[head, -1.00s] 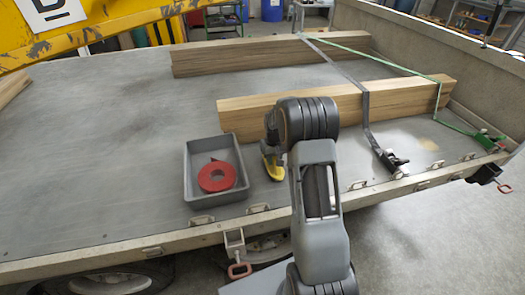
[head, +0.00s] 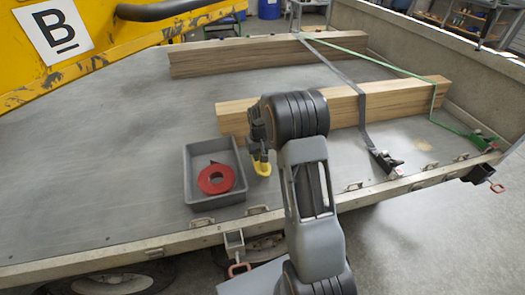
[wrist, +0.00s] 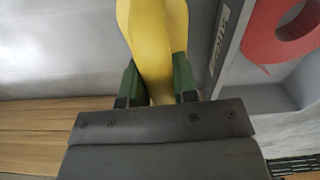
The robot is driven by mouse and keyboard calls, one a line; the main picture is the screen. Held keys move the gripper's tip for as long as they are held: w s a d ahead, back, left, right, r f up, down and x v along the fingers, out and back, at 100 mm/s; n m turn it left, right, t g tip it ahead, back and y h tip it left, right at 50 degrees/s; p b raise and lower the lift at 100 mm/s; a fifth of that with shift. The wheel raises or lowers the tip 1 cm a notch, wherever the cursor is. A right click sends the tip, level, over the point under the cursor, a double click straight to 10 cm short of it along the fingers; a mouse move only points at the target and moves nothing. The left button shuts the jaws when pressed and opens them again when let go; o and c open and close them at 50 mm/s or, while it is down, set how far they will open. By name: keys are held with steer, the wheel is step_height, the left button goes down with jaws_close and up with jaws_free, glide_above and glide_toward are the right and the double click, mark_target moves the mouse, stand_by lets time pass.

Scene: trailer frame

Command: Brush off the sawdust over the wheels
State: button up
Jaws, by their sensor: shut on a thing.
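My gripper (head: 258,148) is shut on a yellow thing (head: 262,165), beside the right wall of the grey tray. In the wrist view the yellow thing (wrist: 152,40) sits between the two green fingers; it looks like a handle, and no bristles show. A pale sawdust patch (head: 415,146) lies on the trailer bed at the right, near the green ratchet. One wheel (head: 118,284) shows partly under the bed's edge at the lower left. I see no clear sawdust on the bed above it.
The grey tray (head: 188,180) holds a red ring (head: 216,178). Two timber beams (head: 235,118) lie strapped across the bed, one with a black ratchet (head: 384,162) near it. A yellow machine arm (head: 110,55) reaches over the upper left. The bed's left middle is clear.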

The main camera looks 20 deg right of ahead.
steer(key=shift+r+p, duration=0.95)
steer(key=shift+r, duration=0.75)
steer(key=shift+f, duration=0.1)
